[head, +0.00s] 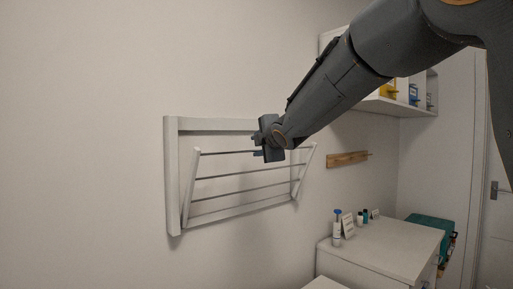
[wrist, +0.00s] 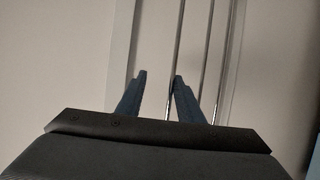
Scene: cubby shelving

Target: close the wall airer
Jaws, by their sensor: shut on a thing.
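The wall airer (head: 173,190) is a white frame fixed to the wall in the middle of the head view. Its inner rack (head: 190,185) is tilted out from the frame at the top, with several thin grey rods across it. My gripper (head: 257,147) is at the top rod (head: 225,153), right of its middle, and is shut on it. In the wrist view a rod (wrist: 177,40) runs between the blue fingers, close to the right one. The frame shows as a pale bar (wrist: 122,45) to the left. My gripper partly hides the frame's top bar in the head view.
A wooden rail (head: 347,159) is on the wall right of the airer. A white cabinet (head: 385,255) with small bottles stands below right. A wall shelf (head: 385,105) is above right, partly behind my arm. The wall left of the airer is bare.

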